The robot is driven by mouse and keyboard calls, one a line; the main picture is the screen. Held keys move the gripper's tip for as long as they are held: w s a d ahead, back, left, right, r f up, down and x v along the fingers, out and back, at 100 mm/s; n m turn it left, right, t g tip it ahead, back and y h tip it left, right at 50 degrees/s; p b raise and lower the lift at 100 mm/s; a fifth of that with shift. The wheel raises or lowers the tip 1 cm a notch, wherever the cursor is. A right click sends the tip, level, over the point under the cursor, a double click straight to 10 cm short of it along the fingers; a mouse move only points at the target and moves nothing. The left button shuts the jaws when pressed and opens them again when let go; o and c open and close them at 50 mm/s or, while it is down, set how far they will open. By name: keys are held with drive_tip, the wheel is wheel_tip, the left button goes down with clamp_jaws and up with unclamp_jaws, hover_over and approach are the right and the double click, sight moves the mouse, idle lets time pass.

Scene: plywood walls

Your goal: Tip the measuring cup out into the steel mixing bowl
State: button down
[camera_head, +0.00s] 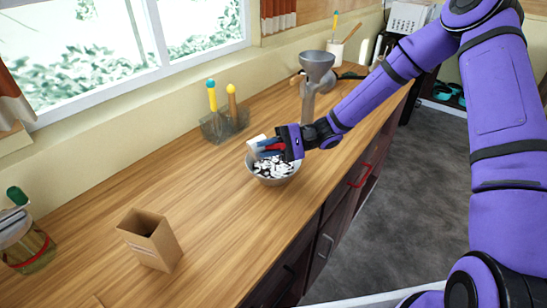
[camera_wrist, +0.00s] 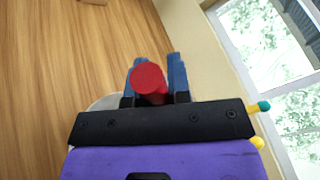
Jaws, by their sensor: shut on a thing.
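The steel mixing bowl (camera_head: 273,181) stands on the wooden counter, with white and black pieces inside. My gripper (camera_head: 271,147) is above the bowl and shut on the measuring cup's red handle. The white measuring cup (camera_head: 256,144) sticks out to the left of the fingers, over the bowl's far left side, and looks tipped; its opening is not clear. In the wrist view the round red end of the handle (camera_wrist: 149,78) sits between the blue fingers. A pale piece of the bowl's rim (camera_wrist: 102,103) shows beside my gripper; the cup is hidden there.
A clear holder (camera_head: 224,125) with yellow-topped and teal-topped tools stands by the window wall. A grey funnel-topped grinder (camera_head: 317,70) stands beyond the bowl. An open cardboard box (camera_head: 150,241) and a jar (camera_head: 27,248) are at the near left. Counter between box and bowl is clear.

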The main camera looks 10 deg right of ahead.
drive_tip(key=shift+s+a+f+n+t+h, duration=0.2)
drive_tip(key=shift+s+a+f+t+h, duration=0.8)
drive_tip(key=shift+a+h, duration=1.2)
drive_tip(key=shift+s+a+f+n+t+h, duration=0.2)
drive_tip(key=shift+s+a+f+t+h, duration=0.35)
drive_tip(key=shift+a+f+h, duration=1.65)
drive_tip(key=shift+s+a+f+n+t+h, duration=0.2)
drive_tip(key=shift+s+a+f+t+h, duration=0.65)
drive_tip(key=shift+h, duration=2.25)
drive_tip(key=shift+w+a+r, duration=0.2)
drive_tip(key=shift+a, duration=0.15)
